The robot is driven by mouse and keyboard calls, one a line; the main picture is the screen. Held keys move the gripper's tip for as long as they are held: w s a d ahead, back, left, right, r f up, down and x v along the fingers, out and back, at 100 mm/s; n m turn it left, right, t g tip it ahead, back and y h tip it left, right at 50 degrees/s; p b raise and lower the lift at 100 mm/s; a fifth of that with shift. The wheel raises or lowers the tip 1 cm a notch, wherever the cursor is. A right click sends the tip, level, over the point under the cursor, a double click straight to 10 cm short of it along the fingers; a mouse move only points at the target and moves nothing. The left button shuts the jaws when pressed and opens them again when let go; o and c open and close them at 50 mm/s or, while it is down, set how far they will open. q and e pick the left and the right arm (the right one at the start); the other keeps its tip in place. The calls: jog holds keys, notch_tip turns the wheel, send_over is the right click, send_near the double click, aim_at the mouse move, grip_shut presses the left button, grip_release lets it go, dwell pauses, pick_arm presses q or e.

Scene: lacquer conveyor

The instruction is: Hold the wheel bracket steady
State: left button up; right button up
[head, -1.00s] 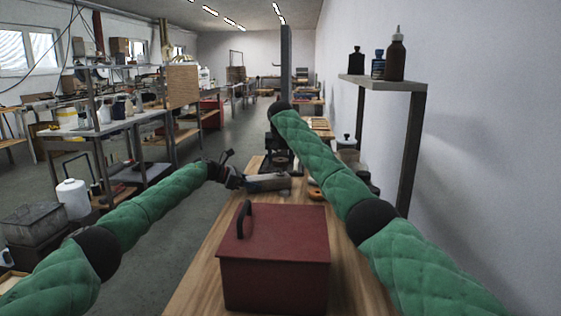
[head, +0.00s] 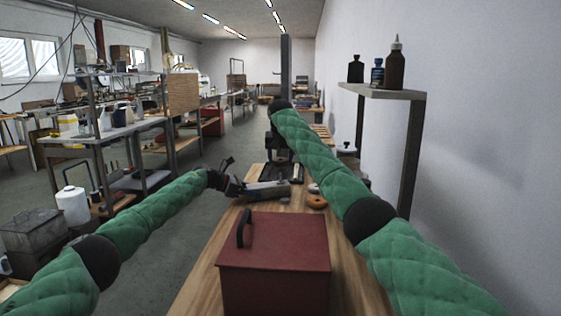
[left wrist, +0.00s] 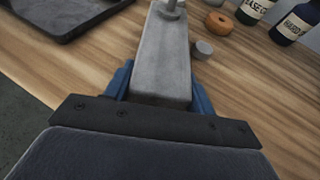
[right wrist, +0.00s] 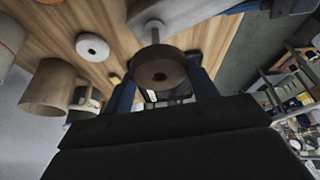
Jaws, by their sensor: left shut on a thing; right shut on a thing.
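The wheel bracket is a grey metal bar (left wrist: 163,60) with an upright pin at its far end. My left gripper (left wrist: 158,92) is shut on it, its blue fingertips along both sides. In the head view the bracket (head: 266,189) lies above the bench behind the red box. A brown wheel (right wrist: 160,72) with a centre hole is between the blue fingertips of my right gripper (right wrist: 163,85), which is shut on it. The bracket's pin (right wrist: 154,32) appears close beyond the wheel; I cannot tell whether they touch. In the head view my right arm hides the wheel.
A red box (head: 274,262) with a black handle stands on the wooden bench. A dark tray (left wrist: 65,22), an orange ring (left wrist: 219,22), a small grey cylinder (left wrist: 203,49) and bottles (left wrist: 294,22) lie around the bracket. Mugs (right wrist: 52,90) and a white ring (right wrist: 92,47) are beside the wheel.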

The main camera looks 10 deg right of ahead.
jog(key=shift+r, duration=0.45)
jog(key=shift+r, duration=1.3)
pick_arm(q)
jog(key=o, duration=1.5)
jog(key=shift+a, duration=0.1)
